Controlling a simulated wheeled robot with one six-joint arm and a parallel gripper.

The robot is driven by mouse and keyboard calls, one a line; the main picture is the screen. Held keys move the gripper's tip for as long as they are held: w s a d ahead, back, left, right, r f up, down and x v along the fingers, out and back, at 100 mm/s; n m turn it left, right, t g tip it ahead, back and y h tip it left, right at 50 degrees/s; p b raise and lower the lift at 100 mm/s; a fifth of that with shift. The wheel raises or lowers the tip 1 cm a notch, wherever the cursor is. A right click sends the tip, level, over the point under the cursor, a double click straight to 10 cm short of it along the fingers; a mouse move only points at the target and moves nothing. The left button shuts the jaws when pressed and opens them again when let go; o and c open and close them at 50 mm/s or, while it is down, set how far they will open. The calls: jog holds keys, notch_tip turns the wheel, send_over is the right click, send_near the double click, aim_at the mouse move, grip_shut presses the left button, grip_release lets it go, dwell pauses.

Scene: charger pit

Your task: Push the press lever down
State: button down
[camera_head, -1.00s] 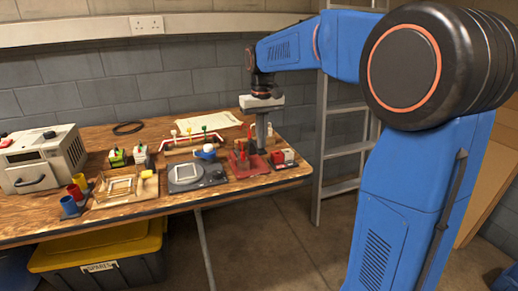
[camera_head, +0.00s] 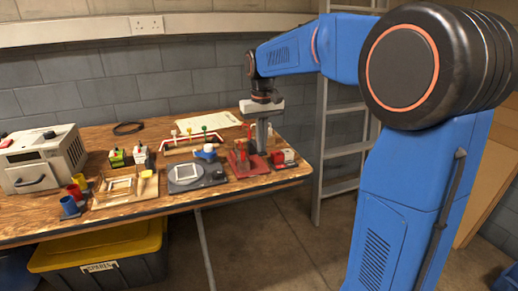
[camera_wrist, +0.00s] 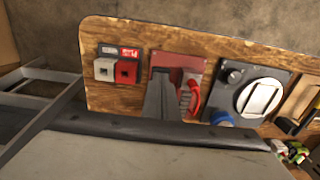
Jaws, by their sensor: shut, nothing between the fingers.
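The red press (camera_head: 243,165) stands near the right end of the wooden workbench, with red upright parts on a flat base. In the wrist view its red base plate (camera_wrist: 182,62) and a red curved handle (camera_wrist: 193,97), which looks like the lever, show just right of my fingers. My gripper (camera_head: 262,147) points straight down behind and right of the press. In the wrist view my gripper (camera_wrist: 160,75) has its grey fingers together with nothing between them, and they cover part of the red plate. I cannot tell whether they touch the lever.
A red-and-white switch block (camera_head: 284,157) sits right of the press, near the bench edge. A grey dial plate (camera_head: 190,177) lies to the left. A red rail (camera_head: 190,142) with coloured knobs is behind. A ladder (camera_head: 340,150) stands right of the bench.

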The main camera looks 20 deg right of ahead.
jog(key=shift+f, duration=1.65)
jog(key=shift+r, duration=0.1)
dwell(0.3)
jog(key=shift+r, duration=3.75)
